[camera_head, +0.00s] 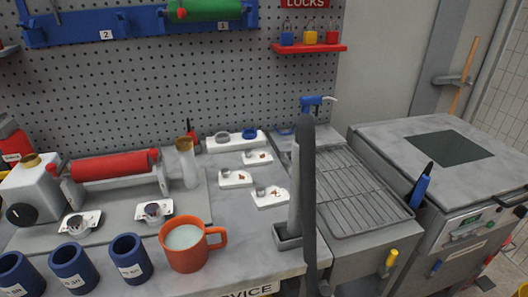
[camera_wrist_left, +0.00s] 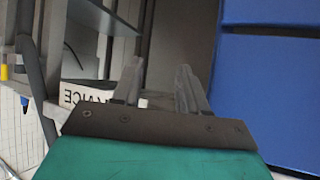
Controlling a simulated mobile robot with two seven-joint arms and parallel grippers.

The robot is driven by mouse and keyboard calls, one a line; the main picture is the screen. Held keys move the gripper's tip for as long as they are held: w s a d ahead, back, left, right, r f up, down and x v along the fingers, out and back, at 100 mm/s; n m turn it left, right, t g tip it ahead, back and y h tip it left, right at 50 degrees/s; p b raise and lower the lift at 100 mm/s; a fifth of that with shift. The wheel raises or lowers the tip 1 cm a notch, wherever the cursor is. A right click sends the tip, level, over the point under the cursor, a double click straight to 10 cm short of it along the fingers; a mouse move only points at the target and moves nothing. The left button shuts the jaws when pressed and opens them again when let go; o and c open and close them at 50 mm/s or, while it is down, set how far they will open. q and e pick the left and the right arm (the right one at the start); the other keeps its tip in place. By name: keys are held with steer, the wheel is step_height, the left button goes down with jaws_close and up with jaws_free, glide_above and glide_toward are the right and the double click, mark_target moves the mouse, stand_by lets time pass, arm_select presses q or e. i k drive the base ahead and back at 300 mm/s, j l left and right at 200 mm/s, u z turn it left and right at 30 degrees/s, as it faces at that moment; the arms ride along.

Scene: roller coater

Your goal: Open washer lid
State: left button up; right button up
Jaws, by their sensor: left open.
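The washer (camera_head: 465,229) stands at the right of the head view as a grey box-shaped machine. Its flat lid (camera_head: 385,135) lies closed on top and has a dark square window (camera_head: 450,148). A blue handle-like piece (camera_head: 420,187) with a black tip stands up at the lid's front left corner; I cannot tell if it is fixed to the lid. My left gripper (camera_wrist_left: 158,82) shows only in the left wrist view, with its two fingers apart and nothing between them. It is not near the lid in that view. My right gripper is in neither view.
An orange mug (camera_head: 188,246) and blue cups (camera_head: 73,268) stand on the bench. A blue panel (camera_wrist_left: 270,85) fills the right of the wrist view.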

mark_target(471, 166)
steer(key=z, duration=1.65)
steer(key=l+u, duration=0.1)
steer(key=u, duration=0.3)
steer(key=i+l+u, duration=0.1)
steer(key=u, duration=0.3)
steer(key=i+l+u, duration=0.1)
steer(key=l+u, duration=0.15)
steer(key=l, duration=0.2)
steer(key=i+l+u, duration=0.1)
steer(key=l+u, duration=0.2)
steer(key=l, duration=0.15)
steer(key=l+u, duration=0.2)
steer(key=l, duration=0.7)
